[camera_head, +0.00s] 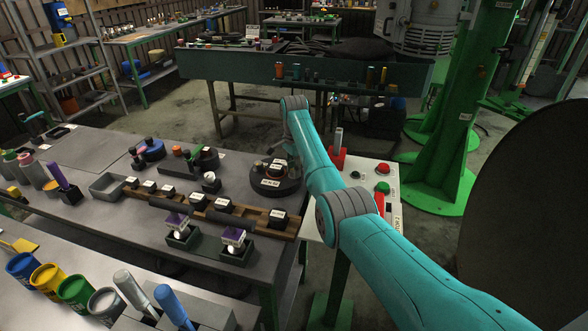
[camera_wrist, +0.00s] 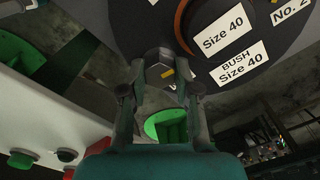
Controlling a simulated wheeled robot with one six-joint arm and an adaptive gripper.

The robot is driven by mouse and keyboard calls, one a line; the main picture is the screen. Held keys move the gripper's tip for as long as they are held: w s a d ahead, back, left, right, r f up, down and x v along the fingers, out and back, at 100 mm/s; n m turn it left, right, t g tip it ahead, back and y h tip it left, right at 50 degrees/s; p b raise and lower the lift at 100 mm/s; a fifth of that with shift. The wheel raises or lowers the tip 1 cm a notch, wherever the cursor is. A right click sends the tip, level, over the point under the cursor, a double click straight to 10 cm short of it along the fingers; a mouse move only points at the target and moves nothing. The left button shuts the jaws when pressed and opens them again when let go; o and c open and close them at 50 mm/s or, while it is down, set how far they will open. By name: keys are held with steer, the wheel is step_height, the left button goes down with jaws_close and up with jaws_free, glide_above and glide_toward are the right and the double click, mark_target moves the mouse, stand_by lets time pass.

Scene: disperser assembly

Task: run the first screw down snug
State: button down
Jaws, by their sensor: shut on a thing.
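My gripper (camera_wrist: 160,80) points at the edge of a round dark disc assembly (camera_wrist: 285,42) in the wrist view. Its two fingers are shut on the dark, hexagonal head of the screw (camera_wrist: 157,57), which bears a small orange mark. The screw's shank and its seat are hidden, so I cannot tell how deep it sits. The disc carries white labels reading "Size 40", "BUSH Size 40" and "No. 2". In the head view the disc assembly (camera_head: 276,187) lies at the right end of the workbench, and my gripper is largely hidden beside it.
A wooden rack with labelled dark blocks (camera_head: 225,205) stands left of the disc. Two dark holders with purple-topped pieces (camera_head: 235,238) are in front. A white control panel (camera_head: 368,178) with red and green buttons stands to the right, close to my arm.

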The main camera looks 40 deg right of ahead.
steer(key=c, duration=0.8)
jaws_free()
steer(key=shift+c, duration=0.2)
steer(key=shift+r, duration=0.1)
step_height(320, 180, up, 12)
